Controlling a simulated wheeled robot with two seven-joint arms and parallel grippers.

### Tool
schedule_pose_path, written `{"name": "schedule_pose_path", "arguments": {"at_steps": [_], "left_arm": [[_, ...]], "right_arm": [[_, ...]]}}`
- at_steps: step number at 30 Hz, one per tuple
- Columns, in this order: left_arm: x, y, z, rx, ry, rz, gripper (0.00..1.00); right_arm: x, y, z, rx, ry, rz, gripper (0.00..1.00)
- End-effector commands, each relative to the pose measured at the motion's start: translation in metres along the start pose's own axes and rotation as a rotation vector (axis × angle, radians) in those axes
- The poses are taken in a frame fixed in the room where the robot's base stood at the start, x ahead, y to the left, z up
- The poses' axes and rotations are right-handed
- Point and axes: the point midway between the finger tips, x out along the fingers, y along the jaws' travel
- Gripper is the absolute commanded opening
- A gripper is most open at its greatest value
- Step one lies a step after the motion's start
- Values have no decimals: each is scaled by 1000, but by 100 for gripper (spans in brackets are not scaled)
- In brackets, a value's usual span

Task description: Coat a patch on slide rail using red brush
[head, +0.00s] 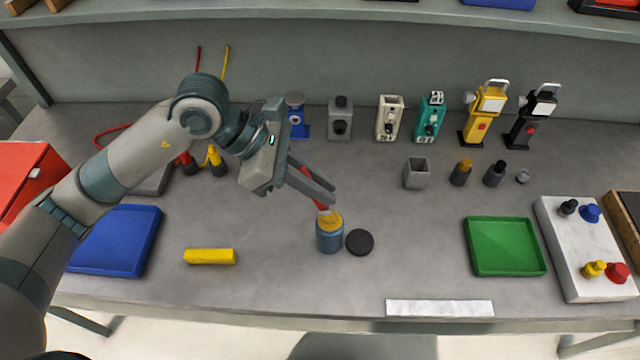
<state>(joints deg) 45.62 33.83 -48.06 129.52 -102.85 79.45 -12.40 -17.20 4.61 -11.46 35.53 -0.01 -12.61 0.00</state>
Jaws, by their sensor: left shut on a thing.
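My left gripper (322,193) is shut on the red brush (318,202), which points downward. The brush's pale tip is at the mouth of a blue jar (329,240) with a yellow-orange top or content. I cannot tell how far the tip is inside. A round black lid (360,242) lies flat just right of the jar. A long pale strip (440,308), which may be the slide rail, lies along the bench's front edge; no coated patch can be made out on it. My right gripper is not in view.
A yellow block (210,257) and a blue tray (115,240) lie left of the jar. A green tray (505,246) and a white board with colored knobs (580,245) are on the right. Several devices stand along the back. The bench between jar and strip is clear.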

Motion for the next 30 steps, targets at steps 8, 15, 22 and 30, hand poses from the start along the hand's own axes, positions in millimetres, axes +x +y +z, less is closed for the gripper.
{"name": "schedule_pose_path", "arguments": {"at_steps": [8,15,22,30], "left_arm": [[1,-1,-2,-1,3,-2,0],[2,-1,-2,-2,4,-3,0],[2,-1,-2,-2,4,-3,0],[2,-1,-3,-2,5,-4,0]], "right_arm": [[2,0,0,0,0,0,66],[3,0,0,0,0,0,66],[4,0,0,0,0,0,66],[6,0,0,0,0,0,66]]}}
